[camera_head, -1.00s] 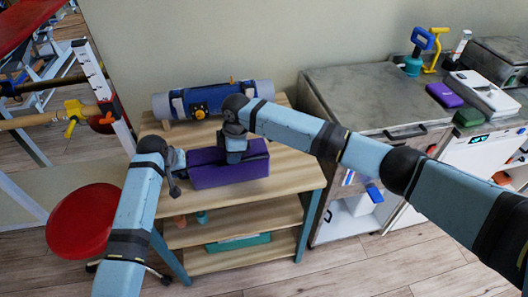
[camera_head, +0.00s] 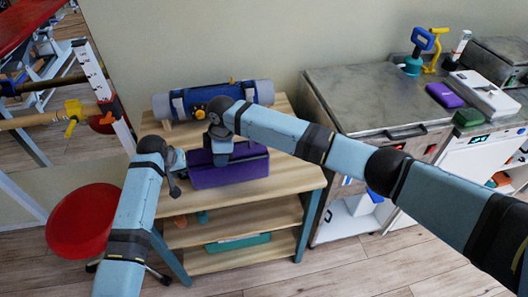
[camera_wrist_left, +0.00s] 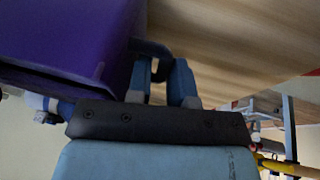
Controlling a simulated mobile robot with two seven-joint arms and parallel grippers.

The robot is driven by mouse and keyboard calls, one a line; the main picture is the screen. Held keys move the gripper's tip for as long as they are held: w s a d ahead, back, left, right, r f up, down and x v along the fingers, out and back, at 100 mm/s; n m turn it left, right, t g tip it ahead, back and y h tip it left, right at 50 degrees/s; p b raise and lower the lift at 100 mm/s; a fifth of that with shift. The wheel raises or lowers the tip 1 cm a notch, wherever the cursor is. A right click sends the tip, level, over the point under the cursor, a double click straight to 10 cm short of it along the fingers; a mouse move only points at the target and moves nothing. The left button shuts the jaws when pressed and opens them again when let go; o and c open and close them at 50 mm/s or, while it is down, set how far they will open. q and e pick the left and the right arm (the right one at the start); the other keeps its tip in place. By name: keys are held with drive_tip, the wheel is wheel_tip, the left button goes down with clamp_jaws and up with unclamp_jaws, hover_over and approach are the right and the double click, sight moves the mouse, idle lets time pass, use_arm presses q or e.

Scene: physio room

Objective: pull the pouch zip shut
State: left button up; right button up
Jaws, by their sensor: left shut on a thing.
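The purple pouch (camera_head: 235,174) lies on the wooden shelf unit's top. It fills the upper left of the left wrist view (camera_wrist_left: 65,38). My left gripper (camera_head: 175,182) is at the pouch's left end. In the left wrist view its fingers (camera_wrist_left: 162,75) are shut on a dark tab (camera_wrist_left: 150,47) at the pouch's end. My right gripper (camera_head: 220,158) points down at the pouch's top, toward its left end. Its fingertips are hidden, so I cannot tell its opening or whether it touches the zip. The zip and its slider are not distinguishable.
A blue-grey roll with straps (camera_head: 212,98) lies behind the pouch on the wooden unit (camera_head: 282,180). A red stool (camera_head: 82,222) stands to the left. A grey-topped cabinet (camera_head: 375,100) stands to the right. The wooden top right of the pouch is bare.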

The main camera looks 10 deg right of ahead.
use_arm(q)
drive_tip(key=shift+s+a+f, duration=0.15)
drive_tip(key=shift+s+f, duration=0.05)
drive_tip(key=shift+f, duration=0.3)
use_arm(e)
drive_tip(key=o, duration=0.3)
drive_tip(key=shift+r, duration=4)
use_arm(q)
drive_tip(key=o, duration=0.7)
drive_tip(key=shift+c, duration=0.2)
use_arm(e)
drive_tip(key=shift+a, duration=0.15)
use_arm(q)
drive_tip(key=shift+d, duration=0.25)
drive_tip(key=shift+r, duration=0.1)
